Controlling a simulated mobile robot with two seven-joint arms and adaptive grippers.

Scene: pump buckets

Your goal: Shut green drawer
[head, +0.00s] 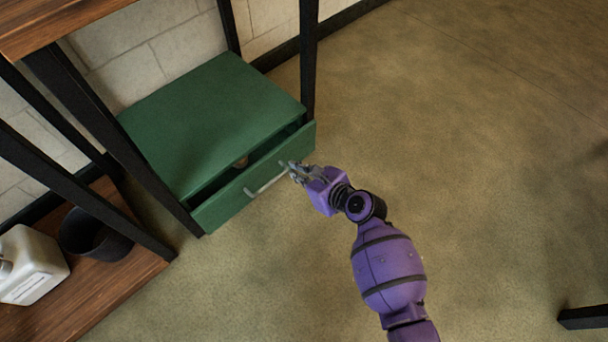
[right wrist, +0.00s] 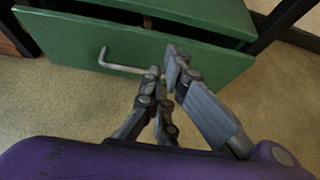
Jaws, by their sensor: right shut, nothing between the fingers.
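The green drawer (head: 222,207) is part of a green cabinet (head: 210,110) low on the floor between black posts. It is partly open, with a dark gap between its front and the cabinet body. A small brownish thing, hard to make out, shows in the gap. A light metal handle (head: 265,184) is on the drawer front. My right gripper (head: 291,169) is shut and empty at the right end of the handle. In the right wrist view its fingers (right wrist: 165,80) are in front of the drawer front (right wrist: 75,42), right of the handle (right wrist: 120,68); I cannot tell whether they touch. My left gripper is not in view.
A wooden shelf (head: 110,290) at lower left bears a white jug (head: 35,265) and a dark pot (head: 95,237). Black posts (head: 308,60) stand beside the cabinet. The floor (head: 470,130) to the right is clear, apart from a black bar (head: 585,317) at lower right.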

